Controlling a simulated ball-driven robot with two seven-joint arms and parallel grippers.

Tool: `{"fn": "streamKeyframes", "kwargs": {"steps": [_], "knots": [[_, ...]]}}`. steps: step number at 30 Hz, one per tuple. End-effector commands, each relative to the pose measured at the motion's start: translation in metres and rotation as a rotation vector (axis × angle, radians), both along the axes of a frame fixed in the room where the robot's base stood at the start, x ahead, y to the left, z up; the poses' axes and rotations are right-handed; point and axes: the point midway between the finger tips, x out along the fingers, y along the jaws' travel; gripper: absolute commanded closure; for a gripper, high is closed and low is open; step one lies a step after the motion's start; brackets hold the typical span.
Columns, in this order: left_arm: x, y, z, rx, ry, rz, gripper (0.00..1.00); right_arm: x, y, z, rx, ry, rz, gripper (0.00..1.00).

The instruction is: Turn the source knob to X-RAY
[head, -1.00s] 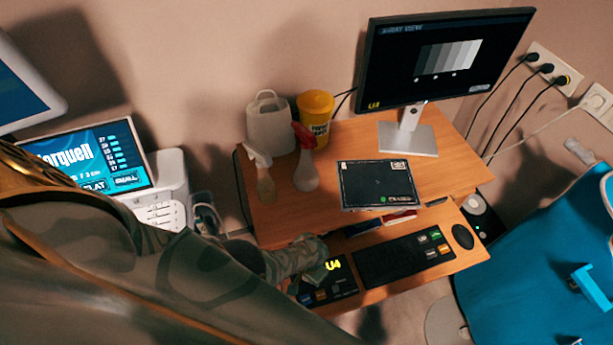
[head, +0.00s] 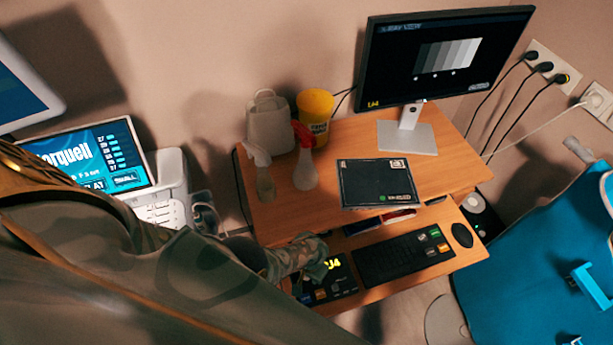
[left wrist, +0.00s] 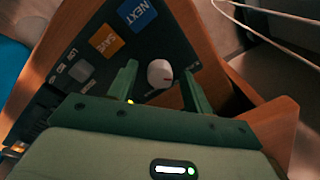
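In the left wrist view a pale round knob (left wrist: 160,73) stands on the dark panel between the two green fingers of my left gripper (left wrist: 160,84). The fingers are open, with a visible gap on each side of the knob. Any position labels around the knob are too small or hidden to read. My right gripper is in no view.
The panel also has a blue NEXT button (left wrist: 137,14) and an orange SAVE button (left wrist: 106,41). A keyboard (head: 403,258) lies right of the box, with a mouse (head: 462,236) beyond. A dark flat panel (head: 378,184), spray bottles (head: 304,165) and a monitor (head: 440,60) stand above.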

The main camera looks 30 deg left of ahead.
Motion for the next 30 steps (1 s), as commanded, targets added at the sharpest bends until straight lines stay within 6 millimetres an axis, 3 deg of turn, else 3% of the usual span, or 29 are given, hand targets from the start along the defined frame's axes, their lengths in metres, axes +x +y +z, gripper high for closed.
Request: {"fn": "streamKeyframes", "kwargs": {"steps": [8, 14, 30], "knots": [[0.001, 0.0, 0.002, 0.0, -0.001, -0.001, 0.5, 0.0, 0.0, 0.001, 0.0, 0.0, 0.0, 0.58], [0.001, -0.001, 0.018, 0.0, -0.002, -0.001, 0.5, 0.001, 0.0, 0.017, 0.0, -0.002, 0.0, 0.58], [0.001, -0.006, 0.131, 0.0, 0.0, -0.001, 0.5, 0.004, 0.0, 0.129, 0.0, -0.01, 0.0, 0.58]]}}
